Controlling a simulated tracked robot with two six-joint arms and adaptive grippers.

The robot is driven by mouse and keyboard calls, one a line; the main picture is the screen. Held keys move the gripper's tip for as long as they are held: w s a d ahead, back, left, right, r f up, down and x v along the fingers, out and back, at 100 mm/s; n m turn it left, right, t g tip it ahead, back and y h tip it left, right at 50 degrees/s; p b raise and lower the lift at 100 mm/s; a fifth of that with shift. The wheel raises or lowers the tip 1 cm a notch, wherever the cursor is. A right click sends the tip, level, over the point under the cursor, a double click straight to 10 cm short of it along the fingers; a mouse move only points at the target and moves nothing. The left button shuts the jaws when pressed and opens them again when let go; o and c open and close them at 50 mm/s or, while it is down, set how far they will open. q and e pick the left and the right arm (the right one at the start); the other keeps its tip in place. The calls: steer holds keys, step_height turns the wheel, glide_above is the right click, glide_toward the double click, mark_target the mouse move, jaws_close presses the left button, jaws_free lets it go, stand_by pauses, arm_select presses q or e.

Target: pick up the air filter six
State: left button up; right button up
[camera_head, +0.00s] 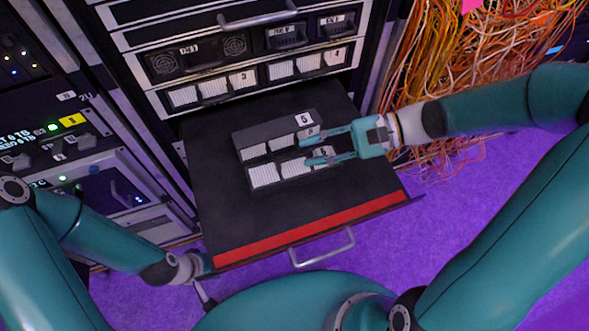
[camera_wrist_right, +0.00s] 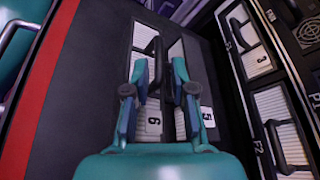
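Air filter six (camera_head: 265,175) is a dark-framed panel with white pleats and a "6" label, lying on the pulled-out black shelf (camera_head: 225,205). It also shows in the right wrist view (camera_wrist_right: 153,118), with a dark bar handle across its pleats. Air filter five (camera_head: 255,151) lies right beside it on the rack side. My right gripper (camera_head: 306,148) is open over the filters. In the right wrist view its fingers (camera_wrist_right: 160,68) stand either side of filter six's handle; contact cannot be told. My left gripper (camera_head: 204,292) is low at the shelf's front left corner, mostly hidden.
The shelf has a red front strip (camera_head: 310,228) and a metal handle (camera_head: 323,248). Rack units with more numbered filters (camera_head: 215,87) stand behind it. Orange cables (camera_head: 450,60) hang at the back right. The shelf's left and front parts are bare.

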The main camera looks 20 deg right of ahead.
mark_target(306, 154)
steer(key=x, duration=0.4)
steer(key=shift+s, duration=0.1)
jaws_close()
